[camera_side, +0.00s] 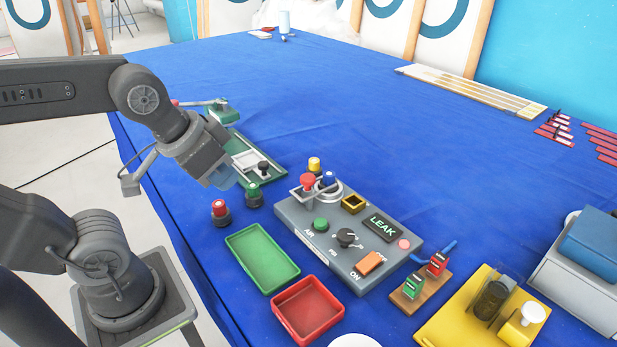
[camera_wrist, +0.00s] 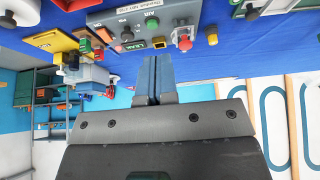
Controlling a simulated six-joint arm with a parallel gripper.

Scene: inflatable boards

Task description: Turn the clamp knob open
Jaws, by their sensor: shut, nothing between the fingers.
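A green plate (camera_side: 277,178) lies on the blue table, carrying a pale block and a small black knob (camera_side: 263,167). I cannot tell for certain whether this is the clamp knob. A black knob on a plate also shows at the top right of the wrist view (camera_wrist: 252,13). My gripper (camera_side: 222,178) is in the air just left of the plate in the side view and hides part of it. Its blue fingers (camera_wrist: 154,78) are together and empty in the wrist view, apart from any knob.
A grey control box (camera_side: 338,255) with several knobs and a LEAK display stands right of my gripper. Red-topped (camera_side: 220,212) and green-topped (camera_side: 254,195) pegs stand nearby. Green (camera_side: 240,262) and red (camera_side: 285,322) trays lie in front. The table's far middle is clear.

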